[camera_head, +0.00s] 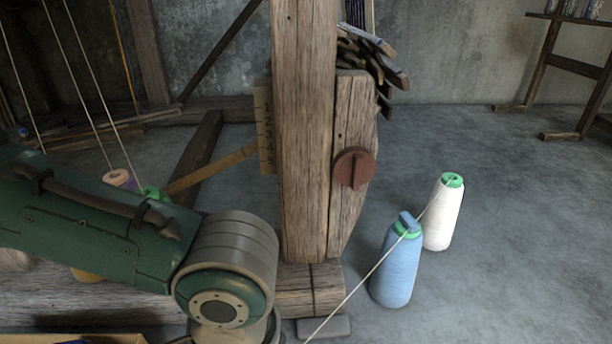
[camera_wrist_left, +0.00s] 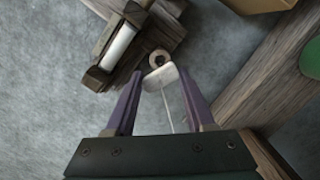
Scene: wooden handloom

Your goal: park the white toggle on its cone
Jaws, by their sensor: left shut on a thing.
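In the left wrist view, the white toggle (camera_wrist_left: 160,77) lies between the purple fingertips of my left gripper (camera_wrist_left: 157,84), which is shut on it. A thin thread runs from the toggle back between the fingers. In the head view, a white cone (camera_head: 441,215) with a green top stands upright on the floor at the right, with no toggle visible on it. A pale thread runs from its top down to the lower left, out of frame. My left gripper is out of the head view; only its arm shows. My right gripper is not in view.
A blue cone (camera_head: 396,268) with a blue toggle (camera_head: 408,221) on top stands just left of the white cone. A wooden post (camera_head: 304,130) stands left of both cones. A small ring (camera_wrist_left: 159,56) lies just beyond the toggle.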

